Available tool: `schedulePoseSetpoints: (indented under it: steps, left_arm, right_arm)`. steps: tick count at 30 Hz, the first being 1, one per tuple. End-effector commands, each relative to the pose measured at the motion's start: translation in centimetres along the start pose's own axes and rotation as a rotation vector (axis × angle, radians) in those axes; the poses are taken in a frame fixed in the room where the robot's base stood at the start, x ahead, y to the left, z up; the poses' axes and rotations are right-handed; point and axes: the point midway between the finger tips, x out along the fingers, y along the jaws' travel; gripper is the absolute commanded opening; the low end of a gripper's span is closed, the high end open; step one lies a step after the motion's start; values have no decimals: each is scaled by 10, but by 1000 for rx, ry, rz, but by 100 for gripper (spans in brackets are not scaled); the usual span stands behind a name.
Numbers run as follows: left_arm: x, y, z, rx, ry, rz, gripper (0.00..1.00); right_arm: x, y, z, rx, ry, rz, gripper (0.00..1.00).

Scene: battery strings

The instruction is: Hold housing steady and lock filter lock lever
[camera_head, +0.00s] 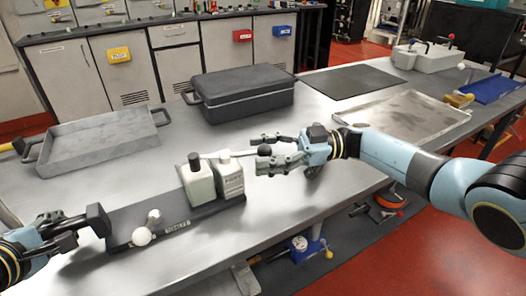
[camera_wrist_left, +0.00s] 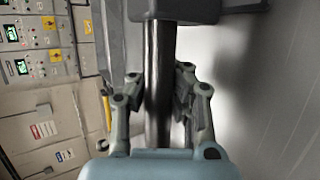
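The dark grey housing (camera_head: 185,222) lies along the table's front edge, with two pale blocks (camera_head: 198,182) (camera_head: 230,177) on its right part and a small post with a white ball (camera_head: 142,236) on its left part. A thin lever runs from the blocks rightward to a black ball knob (camera_head: 264,150). My left gripper (camera_head: 90,222) is at the housing's left end; in the left wrist view its fingers (camera_wrist_left: 160,95) close on both sides of a dark upright bar. My right gripper (camera_head: 262,149) has its fingers parted around the knob; contact is unclear.
A black lidded case (camera_head: 243,92) and an open grey tray (camera_head: 100,140) stand behind the housing. A dark mat (camera_head: 350,80), a shallow metal tray (camera_head: 410,115) and a pale device (camera_head: 430,58) are farther right. Bare table lies between the housing and the case.

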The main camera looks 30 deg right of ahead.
Motion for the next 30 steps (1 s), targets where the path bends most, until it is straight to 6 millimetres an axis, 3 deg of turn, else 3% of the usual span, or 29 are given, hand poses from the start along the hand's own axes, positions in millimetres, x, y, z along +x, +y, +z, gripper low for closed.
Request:
schedulePoseSetpoints:
  steps: [8, 21, 30]
  left_arm:
    - [0, 2, 0, -1, -1, 4, 0]
    - [0, 2, 1, -2, -1, 4, 0]
    - [0, 2, 1, -2, -1, 4, 0]
  right_arm:
    - [-8, 1, 0, -1, -1, 1, 53]
    - [-97, 1, 0, 0, -2, 2, 53]
    - [-120, 1, 0, 0, 1, 1, 53]
